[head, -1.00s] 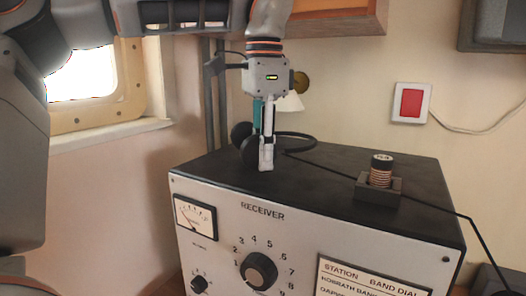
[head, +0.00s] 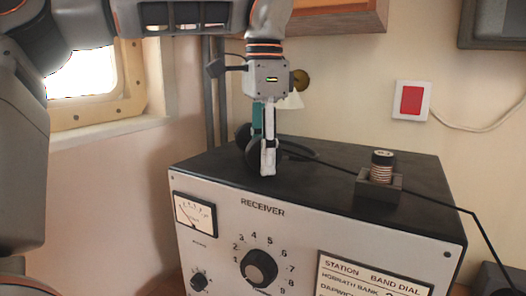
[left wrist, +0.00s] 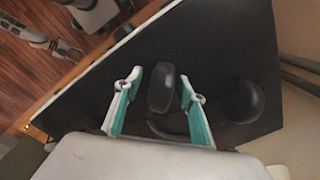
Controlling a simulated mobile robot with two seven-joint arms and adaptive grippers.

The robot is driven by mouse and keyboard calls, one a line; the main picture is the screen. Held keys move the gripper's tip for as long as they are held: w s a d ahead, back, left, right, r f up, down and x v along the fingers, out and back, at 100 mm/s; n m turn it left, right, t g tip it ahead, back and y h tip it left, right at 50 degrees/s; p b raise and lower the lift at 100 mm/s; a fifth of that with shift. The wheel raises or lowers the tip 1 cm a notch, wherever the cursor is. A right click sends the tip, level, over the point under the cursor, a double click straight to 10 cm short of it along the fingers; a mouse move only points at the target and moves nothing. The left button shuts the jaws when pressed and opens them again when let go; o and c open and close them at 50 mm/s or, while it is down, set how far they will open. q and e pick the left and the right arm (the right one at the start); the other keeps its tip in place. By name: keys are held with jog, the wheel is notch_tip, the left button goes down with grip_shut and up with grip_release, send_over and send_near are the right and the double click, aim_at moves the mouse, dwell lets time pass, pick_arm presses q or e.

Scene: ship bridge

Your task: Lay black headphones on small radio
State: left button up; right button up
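The black headphones (head: 252,156) are at the top of the radio (head: 215,165), a box with a black top and a light front marked RECEIVER, near its back left. The headband (head: 300,148) slopes down to the right behind the fingers. My left gripper (head: 267,172) points straight down there. In the left wrist view its fingers (left wrist: 161,76) stand apart, one on each side of an ear cup (left wrist: 160,88), with narrow gaps visible. The other ear cup (left wrist: 243,101) is outside the right-hand finger.
A coil on a dark block (head: 378,190) stands on the right of the radio's top. A black cable (head: 428,198) runs across the top and over the right edge. A red switch (head: 411,102) is on the wall, and a wooden shelf (head: 335,22) hangs above.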

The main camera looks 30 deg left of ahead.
pick_arm(q)
jog(key=shift+d+r, duration=0.1)
jog(key=shift+r, duration=3.65)
